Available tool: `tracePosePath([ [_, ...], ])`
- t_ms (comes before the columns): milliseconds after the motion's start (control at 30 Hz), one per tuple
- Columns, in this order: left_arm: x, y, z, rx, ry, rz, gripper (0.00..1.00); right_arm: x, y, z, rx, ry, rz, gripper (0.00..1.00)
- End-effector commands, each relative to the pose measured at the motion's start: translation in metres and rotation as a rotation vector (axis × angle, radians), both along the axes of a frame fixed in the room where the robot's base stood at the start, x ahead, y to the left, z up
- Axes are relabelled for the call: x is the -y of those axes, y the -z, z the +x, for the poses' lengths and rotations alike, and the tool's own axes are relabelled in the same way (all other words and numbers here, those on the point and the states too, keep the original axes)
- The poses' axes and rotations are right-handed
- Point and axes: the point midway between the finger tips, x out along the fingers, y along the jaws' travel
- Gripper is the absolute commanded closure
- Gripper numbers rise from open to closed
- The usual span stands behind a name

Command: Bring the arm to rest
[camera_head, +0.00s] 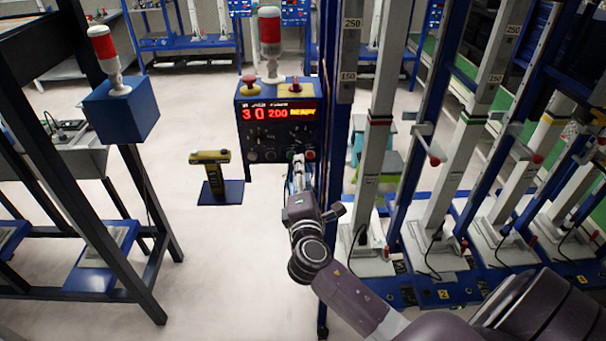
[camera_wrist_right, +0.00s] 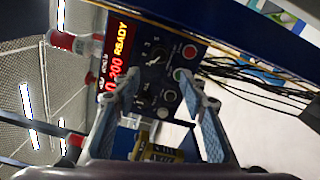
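My right gripper (camera_head: 298,172) is in front of the lower right part of a blue control box (camera_head: 278,120), close to its buttons. In the right wrist view my right gripper (camera_wrist_right: 160,105) has its two fingers spread apart with nothing between them. The box (camera_wrist_right: 150,75) shows there turned on its side, with a red display reading READY, a green button (camera_wrist_right: 181,75) and a red button (camera_wrist_right: 189,51). I cannot tell whether a fingertip touches the box. My right arm (camera_head: 350,300) reaches up from the lower right. My left gripper is in neither view.
Tall blue and grey test columns (camera_head: 375,150) stand close on the right. A dark frame (camera_head: 75,180) with a blue box and red lamp (camera_head: 103,42) stands on the left. A yellow-topped post (camera_head: 209,158) stands on the floor. Open pale floor (camera_head: 230,270) lies left of my arm.

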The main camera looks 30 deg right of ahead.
Motion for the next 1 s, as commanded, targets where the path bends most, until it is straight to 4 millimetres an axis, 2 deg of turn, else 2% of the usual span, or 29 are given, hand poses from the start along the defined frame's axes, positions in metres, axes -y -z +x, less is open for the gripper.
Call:
tracePosePath([
  [133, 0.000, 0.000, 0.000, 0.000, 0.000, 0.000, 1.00, -0.003, 0.000, -0.006, -0.001, 0.000, 0.001, 0.61],
  [633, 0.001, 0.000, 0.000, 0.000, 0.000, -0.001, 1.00, -0.004, 0.000, -0.006, -0.001, 0.000, 0.001, 0.61],
  [700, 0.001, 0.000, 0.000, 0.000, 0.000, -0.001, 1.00, -0.004, 0.007, -0.006, -0.011, -0.002, 0.008, 0.61],
  [767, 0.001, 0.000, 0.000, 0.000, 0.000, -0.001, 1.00, -0.005, 0.021, -0.005, -0.031, -0.009, 0.027, 0.61],
  [867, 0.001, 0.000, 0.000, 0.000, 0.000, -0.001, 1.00, -0.010, 0.069, -0.005, -0.097, -0.029, 0.098, 0.61],
  [967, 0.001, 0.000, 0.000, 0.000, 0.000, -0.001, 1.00, -0.018, 0.140, -0.013, -0.193, -0.047, 0.212, 0.61],
  [1000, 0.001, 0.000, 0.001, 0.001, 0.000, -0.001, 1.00, -0.021, 0.170, -0.019, -0.231, -0.053, 0.266, 0.61],
])
